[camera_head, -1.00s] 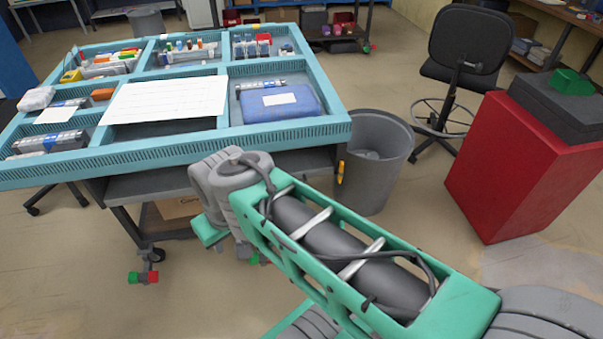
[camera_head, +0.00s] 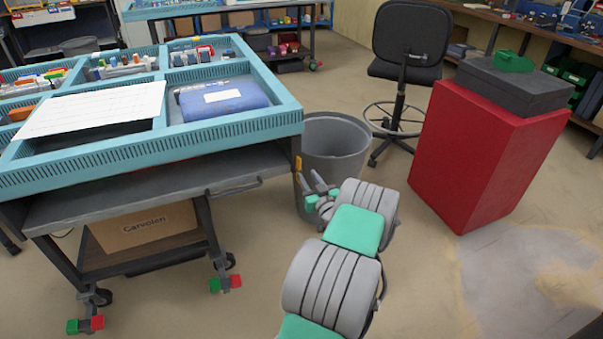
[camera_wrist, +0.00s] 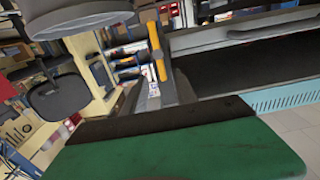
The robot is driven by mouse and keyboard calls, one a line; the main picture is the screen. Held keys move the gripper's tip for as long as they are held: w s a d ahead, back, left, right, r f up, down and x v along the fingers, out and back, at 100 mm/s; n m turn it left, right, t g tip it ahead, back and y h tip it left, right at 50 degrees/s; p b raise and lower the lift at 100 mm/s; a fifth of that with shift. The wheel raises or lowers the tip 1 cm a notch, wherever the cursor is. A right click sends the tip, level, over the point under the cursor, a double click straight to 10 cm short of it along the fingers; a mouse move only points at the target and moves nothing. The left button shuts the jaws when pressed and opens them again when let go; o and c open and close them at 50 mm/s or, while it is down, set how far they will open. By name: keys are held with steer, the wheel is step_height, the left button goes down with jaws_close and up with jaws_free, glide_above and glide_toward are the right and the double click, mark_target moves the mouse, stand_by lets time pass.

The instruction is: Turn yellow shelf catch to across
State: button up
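The yellow shelf catch (camera_head: 299,163) is a small upright piece on the right side of the cart, just below the blue tray's corner. In the wrist view the catch (camera_wrist: 157,52) is a slim yellow bar, long and nearly upright in the picture, at the edge of the dark shelf. My gripper (camera_head: 311,182) is just below and to the right of the catch in the head view, in front of the grey bin. Its two grey fingers look apart, with nothing seen between them. I see no contact with the catch.
The blue tray cart (camera_head: 150,153) fills the left, with a cardboard box (camera_head: 145,228) on its lower shelf. A grey bin (camera_head: 335,135) stands close behind my gripper. A red cabinet (camera_head: 480,155) and a black chair (camera_head: 405,45) are to the right. Open floor lies between.

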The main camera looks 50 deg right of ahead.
mark_target(300, 166)
steer(key=x, duration=0.6)
steer(key=shift+a, duration=0.1)
steer(key=shift+c, duration=0.5)
jaws_close()
